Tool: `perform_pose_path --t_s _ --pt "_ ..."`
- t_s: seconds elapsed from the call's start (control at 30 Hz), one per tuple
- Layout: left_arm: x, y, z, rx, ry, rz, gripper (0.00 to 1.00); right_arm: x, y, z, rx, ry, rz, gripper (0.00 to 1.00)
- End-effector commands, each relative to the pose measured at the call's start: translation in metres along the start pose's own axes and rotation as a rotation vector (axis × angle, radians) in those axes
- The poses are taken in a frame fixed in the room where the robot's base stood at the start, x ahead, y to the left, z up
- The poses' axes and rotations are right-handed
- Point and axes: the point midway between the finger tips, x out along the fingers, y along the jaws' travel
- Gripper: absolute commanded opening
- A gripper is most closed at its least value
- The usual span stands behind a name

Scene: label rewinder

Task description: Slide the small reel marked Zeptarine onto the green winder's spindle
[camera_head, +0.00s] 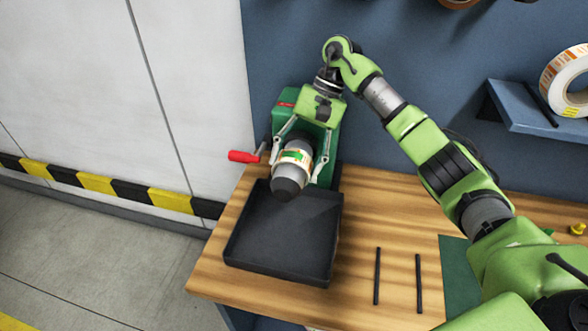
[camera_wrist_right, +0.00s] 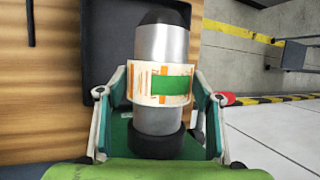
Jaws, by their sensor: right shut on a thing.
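The green winder (camera_head: 328,150) stands at the back left of the wooden bench. Its grey metal spindle (camera_wrist_right: 158,47) has a dark end cap (camera_head: 287,188) pointing toward the bench's front. A small reel (camera_head: 294,156) with a white, orange and green label is around the spindle, with bare metal showing on both sides of it in the right wrist view (camera_wrist_right: 172,84). I cannot read a name on it. My right gripper (camera_head: 297,163) is shut on this reel, one finger on each side. My left gripper is not in view.
A black tray (camera_head: 236,256) lies in front of the winder, under the spindle's end. A red crank handle (camera_head: 243,156) sticks out left. Two dark rods (camera_head: 377,276) lie on the bench. A large white reel (camera_head: 552,84) is at the blue shelf (camera_head: 512,112) on the right.

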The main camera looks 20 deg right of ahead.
Motion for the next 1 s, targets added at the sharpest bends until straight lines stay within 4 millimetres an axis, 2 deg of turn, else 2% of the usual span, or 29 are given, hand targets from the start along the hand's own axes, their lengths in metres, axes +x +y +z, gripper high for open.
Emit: perform_pose_path --t_s 0.5,1.0 --pt "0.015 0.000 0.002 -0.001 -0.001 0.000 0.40 -0.011 -0.001 -0.028 0.000 0.000 -0.002 0.38" --pt "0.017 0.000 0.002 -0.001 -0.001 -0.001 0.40 -0.015 0.000 -0.034 -0.001 0.000 0.000 0.38"
